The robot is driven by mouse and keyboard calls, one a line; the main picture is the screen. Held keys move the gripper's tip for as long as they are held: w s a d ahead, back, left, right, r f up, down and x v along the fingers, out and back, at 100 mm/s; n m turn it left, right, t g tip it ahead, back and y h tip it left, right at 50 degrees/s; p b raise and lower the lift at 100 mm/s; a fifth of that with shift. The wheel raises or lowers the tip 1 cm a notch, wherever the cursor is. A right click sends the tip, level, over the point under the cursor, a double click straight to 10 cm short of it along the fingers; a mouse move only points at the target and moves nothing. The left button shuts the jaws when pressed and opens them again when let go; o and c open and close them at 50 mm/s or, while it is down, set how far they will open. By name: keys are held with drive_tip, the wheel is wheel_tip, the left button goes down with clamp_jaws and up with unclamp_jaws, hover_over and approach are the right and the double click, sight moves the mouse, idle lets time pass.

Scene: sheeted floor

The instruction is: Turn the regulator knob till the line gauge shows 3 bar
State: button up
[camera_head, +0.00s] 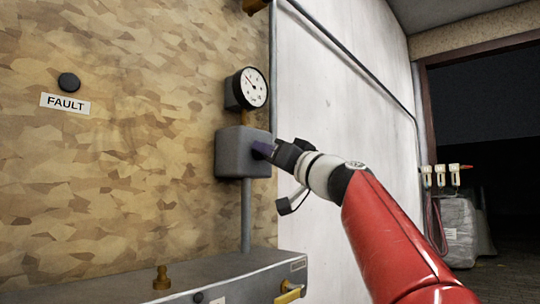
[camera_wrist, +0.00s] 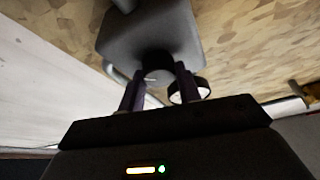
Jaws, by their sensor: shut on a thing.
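The regulator is a grey box (camera_head: 236,152) on the wall, on a vertical pipe. The line gauge (camera_head: 253,88) is a round white dial with a black rim just above it; its needle points to the upper left, and its numbers are too small to read. My gripper (camera_head: 262,149) reaches the box's front from the right. In the wrist view, my gripper's two fingers (camera_wrist: 158,85) are shut on the dark regulator knob (camera_wrist: 157,60) in front of the grey box (camera_wrist: 150,30). The knob is mostly hidden by the fingers in the head view.
A grey cabinet (camera_head: 205,273) with brass fittings stands below the regulator. A FAULT label (camera_head: 65,103) and dark round button (camera_head: 69,82) are on the wall at left. A white panel is behind my arm; a dark doorway is at far right, with a wrapped bale (camera_head: 459,230) beside it.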

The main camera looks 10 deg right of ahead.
drive_tip(key=shift+m+h, duration=0.4)
drive_tip(key=shift+m, duration=0.3)
drive_tip(key=o, duration=1)
drive_tip(key=shift+c, duration=0.2)
drive_tip(key=b+v, duration=0.4)
drive_tip(key=v, duration=0.4)
drive_tip(key=shift+a+f, duration=0.1)
